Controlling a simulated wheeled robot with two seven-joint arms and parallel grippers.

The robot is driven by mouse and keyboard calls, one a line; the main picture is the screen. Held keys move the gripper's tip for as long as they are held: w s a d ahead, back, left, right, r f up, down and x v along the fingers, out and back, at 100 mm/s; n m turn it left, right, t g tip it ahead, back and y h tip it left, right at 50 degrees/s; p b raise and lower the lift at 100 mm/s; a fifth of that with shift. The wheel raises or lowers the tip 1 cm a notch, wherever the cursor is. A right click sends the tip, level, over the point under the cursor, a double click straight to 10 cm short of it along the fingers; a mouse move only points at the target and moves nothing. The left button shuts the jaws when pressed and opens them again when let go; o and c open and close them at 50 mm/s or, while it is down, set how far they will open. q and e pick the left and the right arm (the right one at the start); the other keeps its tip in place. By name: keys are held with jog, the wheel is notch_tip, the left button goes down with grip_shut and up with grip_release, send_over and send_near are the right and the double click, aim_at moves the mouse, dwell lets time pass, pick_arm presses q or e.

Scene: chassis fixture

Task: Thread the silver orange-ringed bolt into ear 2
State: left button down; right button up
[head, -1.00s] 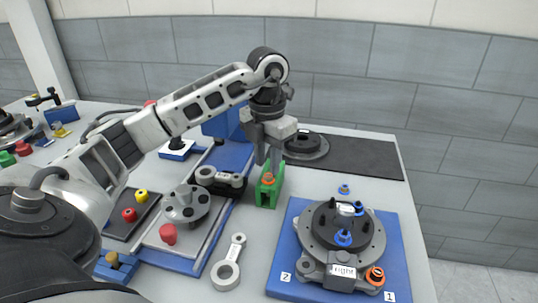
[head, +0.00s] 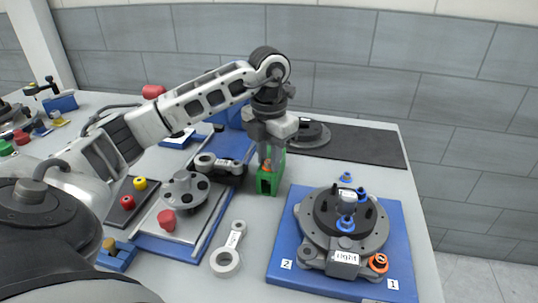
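A green block (head: 267,186) stands on the table with an orange-ringed part (head: 266,167) at its top; the silver of the bolt is hidden. My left gripper (head: 270,157) points down with its fingertips at this orange part. I cannot tell whether the fingers are closed on it. The round grey housing (head: 325,240) sits on a blue plate (head: 285,285) marked 2 at left and 1 at right. Ear 2 (head: 308,253) is on the housing's left front side, near the mark 2. Another orange-ringed bolt (head: 378,262) sits at the ear by mark 1. My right gripper is not in view.
A blue-ringed part (head: 345,177) stands behind the housing. A dark mat (head: 370,147) lies at the back right.

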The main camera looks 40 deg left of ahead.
aim_at(269, 161)
pick_arm(q)
jog(key=shift+r+p, duration=2.9)
jog(key=shift+r, duration=0.65)
jog(key=shift+f, duration=0.1)
